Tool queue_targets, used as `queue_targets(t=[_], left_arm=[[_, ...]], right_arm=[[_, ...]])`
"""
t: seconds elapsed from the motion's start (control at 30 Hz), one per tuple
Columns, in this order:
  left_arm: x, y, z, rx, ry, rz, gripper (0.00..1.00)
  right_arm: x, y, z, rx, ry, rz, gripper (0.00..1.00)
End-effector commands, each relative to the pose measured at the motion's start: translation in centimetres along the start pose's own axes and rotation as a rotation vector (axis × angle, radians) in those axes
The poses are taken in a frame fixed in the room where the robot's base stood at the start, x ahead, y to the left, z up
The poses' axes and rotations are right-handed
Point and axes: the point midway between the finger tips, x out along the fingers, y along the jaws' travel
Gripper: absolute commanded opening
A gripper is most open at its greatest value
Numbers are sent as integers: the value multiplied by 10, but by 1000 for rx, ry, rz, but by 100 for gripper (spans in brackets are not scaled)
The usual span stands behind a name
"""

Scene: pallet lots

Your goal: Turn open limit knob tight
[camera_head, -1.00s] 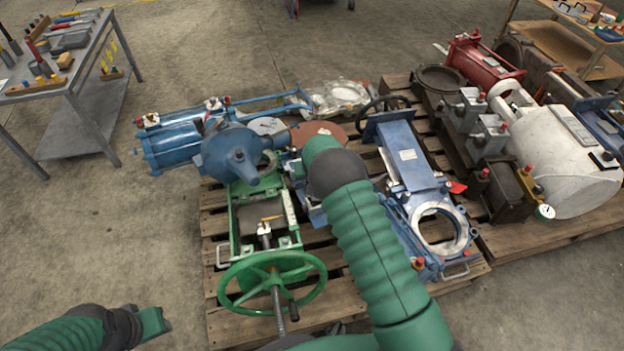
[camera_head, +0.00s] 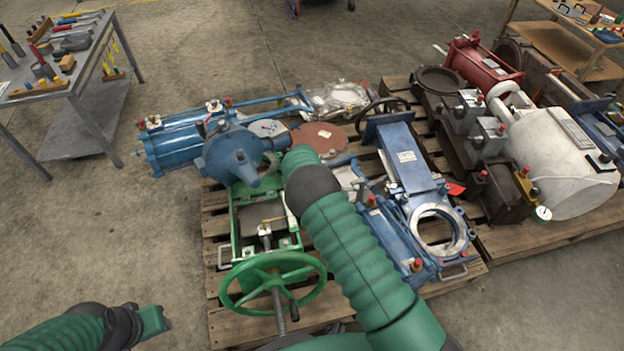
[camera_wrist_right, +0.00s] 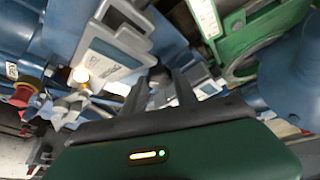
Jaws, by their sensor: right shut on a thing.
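My right gripper (camera_wrist_right: 160,82) has its dark fingers around a small part among grey boxes and blue housings; the part is mostly hidden, and I cannot tell whether it is the open limit knob. A grey box with a dark panel (camera_wrist_right: 113,48) is left of the fingers. A red knob (camera_wrist_right: 22,95) sits by a silver bracket (camera_wrist_right: 66,106) farther left. In the head view my right arm hides its gripper beside the blue actuator (camera_head: 228,155) above the green valve frame (camera_head: 237,222). My left gripper (camera_head: 160,320) is at the lower left, apart from everything; its finger gap is unclear.
A green handwheel (camera_head: 272,312) with a threaded stem stands at the pallet's front. A blue gate valve (camera_head: 408,160) lies right of my arm. A second pallet holds a white cylinder (camera_head: 562,160). A tool table (camera_head: 75,75) is at upper left. The left floor is clear.

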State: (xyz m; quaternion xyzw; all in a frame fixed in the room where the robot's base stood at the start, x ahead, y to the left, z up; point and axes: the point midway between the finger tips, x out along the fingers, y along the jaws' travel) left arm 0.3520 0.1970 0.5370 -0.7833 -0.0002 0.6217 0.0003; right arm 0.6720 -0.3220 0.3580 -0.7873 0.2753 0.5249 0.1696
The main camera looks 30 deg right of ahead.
Motion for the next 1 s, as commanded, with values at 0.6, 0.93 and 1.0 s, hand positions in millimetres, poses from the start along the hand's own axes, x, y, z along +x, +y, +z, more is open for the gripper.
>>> queue_targets(t=[0.6, 0.93, 1.0], left_arm=[[20, 0, 5, 0, 0, 0, 36], [21, 0, 5, 0, 0, 0, 36], [21, 0, 5, 0, 0, 0, 36]], right_arm=[[2, -4, 0, 325, 10, 164, 0], [0, -5, 0, 355, 10, 177, 0], [0, -5, 0, 355, 10, 177, 0]])
